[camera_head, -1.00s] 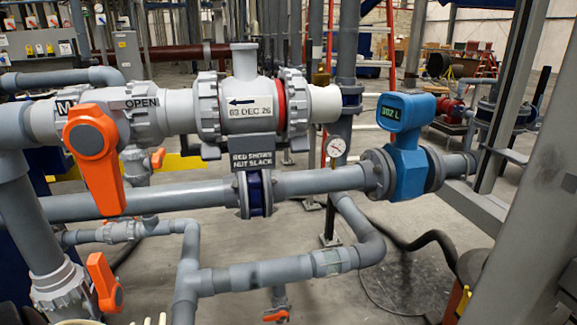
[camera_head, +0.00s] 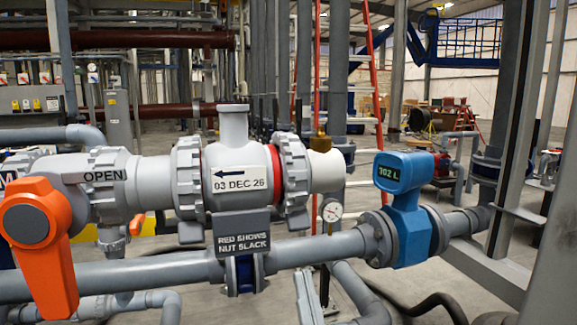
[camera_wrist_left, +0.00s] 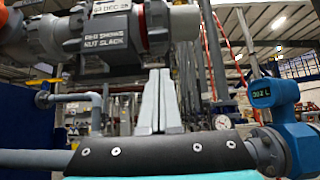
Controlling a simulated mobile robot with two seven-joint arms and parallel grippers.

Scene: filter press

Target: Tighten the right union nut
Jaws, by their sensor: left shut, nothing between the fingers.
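The right union nut (camera_head: 293,180) is a grey ribbed ring on the right end of the valve body (camera_head: 236,172). A wide red band (camera_head: 275,178) shows on its left side. The nut also shows at the top of the left wrist view (camera_wrist_left: 158,24). The left union nut (camera_head: 188,182) has only a thin reddish line beside it. A label (camera_head: 241,243) below reads "RED SHOWS NUT SLACK". My left gripper (camera_head: 305,275) is below the right nut, apart from it. Its fingers (camera_wrist_left: 160,75) are shut and empty, pointing up toward the nut. My right gripper is not in view.
An orange handle (camera_head: 38,245) hangs at the left by the "OPEN" label. A lower grey pipe (camera_head: 300,252) runs to a blue flow meter (camera_head: 404,205) on the right. Open floor lies behind.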

